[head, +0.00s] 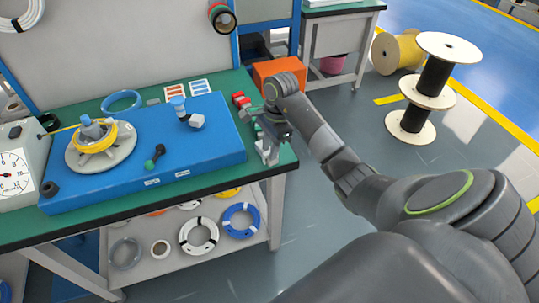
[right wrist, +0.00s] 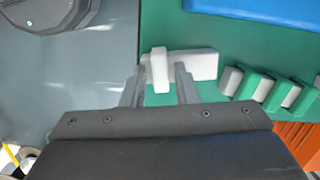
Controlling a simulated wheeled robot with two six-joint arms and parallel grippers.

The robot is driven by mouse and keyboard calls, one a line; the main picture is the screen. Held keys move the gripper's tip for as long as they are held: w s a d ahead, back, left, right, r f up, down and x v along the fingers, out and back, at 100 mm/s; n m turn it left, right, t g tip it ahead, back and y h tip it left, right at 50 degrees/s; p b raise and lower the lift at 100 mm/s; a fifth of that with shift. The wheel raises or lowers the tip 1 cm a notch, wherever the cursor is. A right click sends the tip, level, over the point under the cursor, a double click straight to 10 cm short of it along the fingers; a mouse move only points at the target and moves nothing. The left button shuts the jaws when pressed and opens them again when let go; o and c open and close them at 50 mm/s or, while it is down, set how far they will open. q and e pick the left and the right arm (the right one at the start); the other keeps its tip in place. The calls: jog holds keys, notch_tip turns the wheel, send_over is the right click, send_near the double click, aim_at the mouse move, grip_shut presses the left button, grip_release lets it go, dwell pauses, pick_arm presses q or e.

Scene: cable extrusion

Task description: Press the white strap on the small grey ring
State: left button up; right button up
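My right gripper (head: 267,138) is over the right end of the green table. In the right wrist view its two fingers (right wrist: 160,85) stand apart. A small whitish block (right wrist: 158,70) lies between them, with a gap showing at the right finger. A second whitish block (right wrist: 203,65) lies just beyond it. I cannot tell whether either is the white strap. A thin grey ring (head: 125,253) lies on the shelf below the table; no strap is clear on it. My left gripper is out of view.
A blue board (head: 210,155) carries a grey disc with a yellow coil (head: 97,138). A blue ring (head: 121,101) lies behind it. Green and grey blocks (right wrist: 262,90) and an orange box (head: 280,75) are near the gripper. A white ring (head: 184,238) is on the shelf.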

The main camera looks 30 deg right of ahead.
jog(key=c, duration=0.5)
jog(key=shift+r+p, duration=1.2)
jog(key=shift+r, duration=0.55)
pick_arm(q)
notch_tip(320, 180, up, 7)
jog(key=p, duration=0.4)
jog(key=shift+p, duration=0.4)
pick_arm(e)
notch_tip(320, 180, up, 5)
jog(key=shift+f, duration=0.2)
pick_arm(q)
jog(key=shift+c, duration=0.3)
